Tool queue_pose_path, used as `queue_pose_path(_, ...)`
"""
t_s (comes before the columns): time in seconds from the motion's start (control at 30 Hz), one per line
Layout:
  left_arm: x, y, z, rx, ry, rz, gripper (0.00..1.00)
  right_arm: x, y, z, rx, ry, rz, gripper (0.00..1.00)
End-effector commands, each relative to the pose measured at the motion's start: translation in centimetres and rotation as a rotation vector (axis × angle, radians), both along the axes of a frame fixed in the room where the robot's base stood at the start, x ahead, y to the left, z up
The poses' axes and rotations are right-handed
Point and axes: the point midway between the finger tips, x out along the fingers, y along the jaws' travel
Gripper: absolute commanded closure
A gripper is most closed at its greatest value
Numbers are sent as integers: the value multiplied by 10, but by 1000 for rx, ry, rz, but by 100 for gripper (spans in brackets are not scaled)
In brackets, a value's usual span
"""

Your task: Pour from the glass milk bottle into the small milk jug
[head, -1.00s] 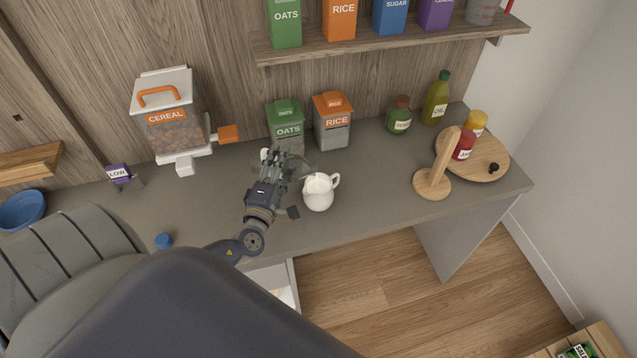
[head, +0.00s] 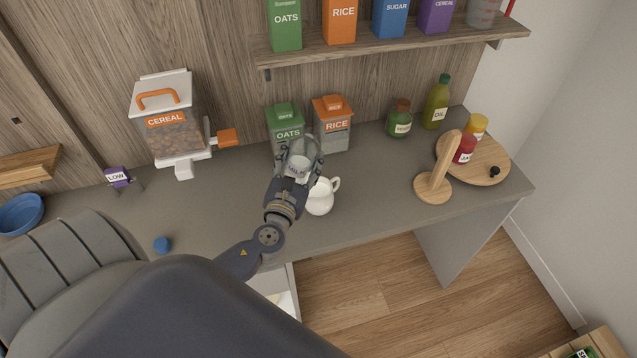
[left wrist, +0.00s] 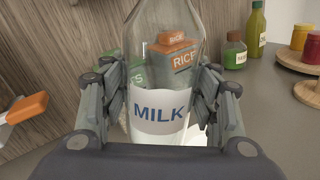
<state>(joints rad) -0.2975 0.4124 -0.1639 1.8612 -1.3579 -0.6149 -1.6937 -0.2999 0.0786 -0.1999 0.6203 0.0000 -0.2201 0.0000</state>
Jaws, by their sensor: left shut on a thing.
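The clear glass milk bottle (left wrist: 160,112), with a white band reading MILK, stands between the fingers of my left gripper (left wrist: 160,95) in the left wrist view. The fingers press on it from both sides. In the head view the bottle (head: 298,168) is partly covered by my left gripper (head: 301,158), in front of the canisters. The small white milk jug (head: 320,198) sits on the counter just right of and below the gripper, its left side partly hidden. I cannot tell how far the bottle tilts, and no stream shows. My right gripper is out of view.
Green oats (head: 285,122) and orange rice (head: 332,125) canisters stand close behind the gripper. A cereal dispenser (head: 172,122) is to the left, a blue cap (head: 162,244) at front left. A wooden stand (head: 433,187) is at right. Counter between jug and stand is clear.

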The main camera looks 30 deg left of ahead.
Motion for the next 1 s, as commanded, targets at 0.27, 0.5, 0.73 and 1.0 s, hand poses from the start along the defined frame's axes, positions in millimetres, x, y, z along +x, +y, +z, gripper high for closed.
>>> queue_pose_path(0.27, 3, -7, 4, -73, -28, -1, 90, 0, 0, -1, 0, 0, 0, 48)
queue_pose_path(0.5, 3, -6, 18, -70, -27, -1, 90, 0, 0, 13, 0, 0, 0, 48)
queue_pose_path(0.73, 3, -6, 35, -70, -27, -1, 90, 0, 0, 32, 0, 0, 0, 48)
queue_pose_path(1.0, 3, -6, 33, -69, -27, -1, 90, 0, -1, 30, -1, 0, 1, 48)
